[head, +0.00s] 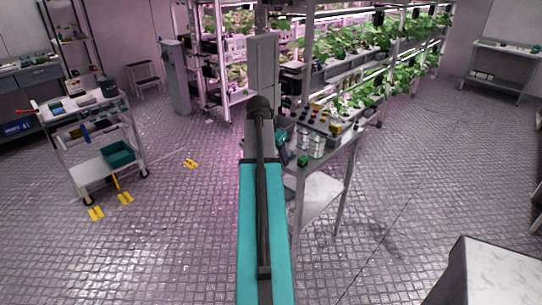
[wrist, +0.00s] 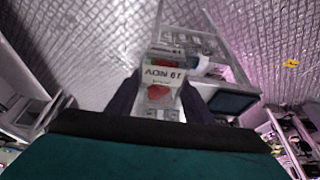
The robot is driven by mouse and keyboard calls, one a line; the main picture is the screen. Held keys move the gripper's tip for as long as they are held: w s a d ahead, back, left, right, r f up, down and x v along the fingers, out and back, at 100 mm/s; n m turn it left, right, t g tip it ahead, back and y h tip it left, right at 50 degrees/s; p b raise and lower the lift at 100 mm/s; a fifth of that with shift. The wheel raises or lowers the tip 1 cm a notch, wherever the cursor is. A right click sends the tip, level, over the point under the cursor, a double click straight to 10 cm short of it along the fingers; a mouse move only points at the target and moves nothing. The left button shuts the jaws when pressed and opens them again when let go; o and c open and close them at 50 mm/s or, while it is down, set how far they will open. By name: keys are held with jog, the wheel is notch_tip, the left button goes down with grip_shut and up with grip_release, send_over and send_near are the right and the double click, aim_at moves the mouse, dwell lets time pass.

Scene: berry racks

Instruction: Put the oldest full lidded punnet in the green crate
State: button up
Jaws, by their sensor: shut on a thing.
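My gripper (wrist: 160,98) is shut on a clear punnet (wrist: 161,76) in the wrist view. A dark green crate (head: 120,160) sits on the lower shelf of the cart at left.
The white cart (head: 92,180) also holds several items on top. The metal bench (head: 318,195) carries a tray of small coloured items and a green object (head: 303,160). Plant racks stand behind.

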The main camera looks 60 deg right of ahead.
jog(key=w+a+r+n+t, duration=0.15)
jog(key=w+a+n, duration=0.35)
jog(key=w+a, duration=0.8)
jog(key=w+a+r+n+t, duration=0.15)
jog(key=w+a+n, duration=0.35)
jog(key=w+a, duration=0.8)
jog(key=w+a+n+t+y, duration=0.1)
jog(key=a+n, duration=0.2)
jog(key=a, duration=0.9)
jog(key=w+a+r+n+y, duration=0.1)
jog(key=a+n, duration=0.3)
jog(key=a, duration=0.9)
jog(key=w+a+r+n+t+y+b, duration=0.1)
jog(key=w+a+n+y, duration=0.1)
jog(key=a, duration=1)
jog(key=shift+w+a+n+t, duration=0.25)
jog(key=shift+w+n+t, duration=0.1)
jog(key=shift+n, duration=0.45)
jog(key=shift+a, duration=1)
jog(key=shift+w+d, duration=0.1)
jog(key=shift+w, duration=0.1)
